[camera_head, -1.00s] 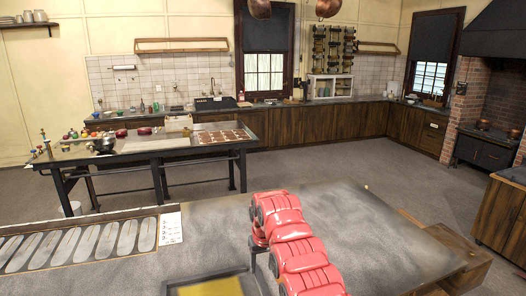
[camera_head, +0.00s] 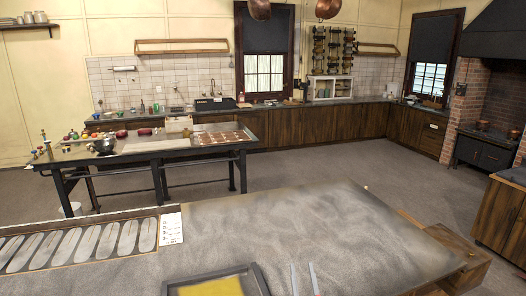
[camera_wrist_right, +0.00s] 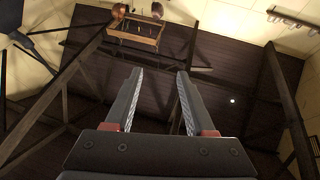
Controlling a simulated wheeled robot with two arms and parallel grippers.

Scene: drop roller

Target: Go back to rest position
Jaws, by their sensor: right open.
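Only the two thin grey fingers of my right gripper (camera_head: 302,266) show at the bottom edge of the head view, in front of the near worktable (camera_head: 370,225). They point up and stand apart. In the right wrist view my right gripper (camera_wrist_right: 160,72) is open, with nothing between its fingers, and it faces the dark ceiling. The rest of my right arm is out of the head view. My left gripper is in neither view.
A dark tray with a yellow inside (camera_head: 212,287) lies at the table's near edge. A rack of long oval pieces (camera_head: 80,245) lies at the left, beside a white card (camera_head: 171,229). The table's middle and right are bare. A second table (camera_head: 150,152) stands behind.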

